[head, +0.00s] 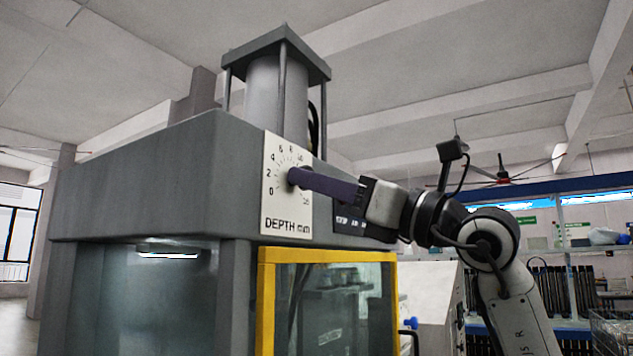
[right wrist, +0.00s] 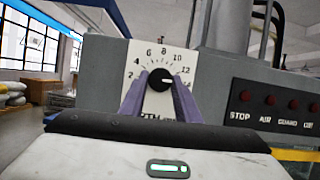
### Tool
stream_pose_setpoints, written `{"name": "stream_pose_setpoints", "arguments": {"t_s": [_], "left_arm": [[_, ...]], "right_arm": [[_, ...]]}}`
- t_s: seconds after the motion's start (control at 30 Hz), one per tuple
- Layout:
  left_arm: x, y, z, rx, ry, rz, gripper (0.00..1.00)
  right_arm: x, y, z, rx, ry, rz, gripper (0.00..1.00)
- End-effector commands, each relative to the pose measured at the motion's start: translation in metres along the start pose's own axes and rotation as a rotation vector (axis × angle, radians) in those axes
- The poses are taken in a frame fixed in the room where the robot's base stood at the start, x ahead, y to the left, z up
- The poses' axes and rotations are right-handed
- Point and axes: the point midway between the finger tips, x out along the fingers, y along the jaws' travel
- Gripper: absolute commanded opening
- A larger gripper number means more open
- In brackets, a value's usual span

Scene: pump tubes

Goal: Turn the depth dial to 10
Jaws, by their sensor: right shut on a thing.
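The depth dial is a round black knob on a white scale plate (head: 282,215), marked DEPTH mm, on the front of the grey press. In the head view my right gripper (head: 297,177) reaches it from the right, and its purple fingers hide most of the knob. In the right wrist view the black knob (right wrist: 160,79) sits between the two fingertips (right wrist: 160,90), which are shut on its sides. Its white pointer mark points right, below the 12; the exact reading is hard to tell. My left gripper is not in view.
A dark panel with red buttons (right wrist: 271,100), labelled STOP, AIR, GUARD and another word, is right of the dial. Below is a yellow-framed clear guard (head: 265,300). A grey cylinder (head: 277,90) stands on top of the press.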

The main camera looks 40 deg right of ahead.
Motion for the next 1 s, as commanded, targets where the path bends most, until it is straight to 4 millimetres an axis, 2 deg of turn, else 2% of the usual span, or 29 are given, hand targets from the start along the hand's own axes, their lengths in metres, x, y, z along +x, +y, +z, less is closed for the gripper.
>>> {"name": "stream_pose_setpoints", "arguments": {"t_s": [0.27, 0.77, 1.0], "left_arm": [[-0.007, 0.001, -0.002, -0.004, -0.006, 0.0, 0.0], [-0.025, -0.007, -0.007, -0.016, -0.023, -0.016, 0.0], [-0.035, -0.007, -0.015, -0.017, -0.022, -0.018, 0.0]], "right_arm": [[0.001, -0.002, 0.001, -0.136, 0.002, 0.056, 0.07], [0.002, -0.006, 0.005, -0.558, 0.001, 0.234, 0.07], [0.002, -0.007, 0.006, -0.74, 0.0, 0.308, 0.07]]}}
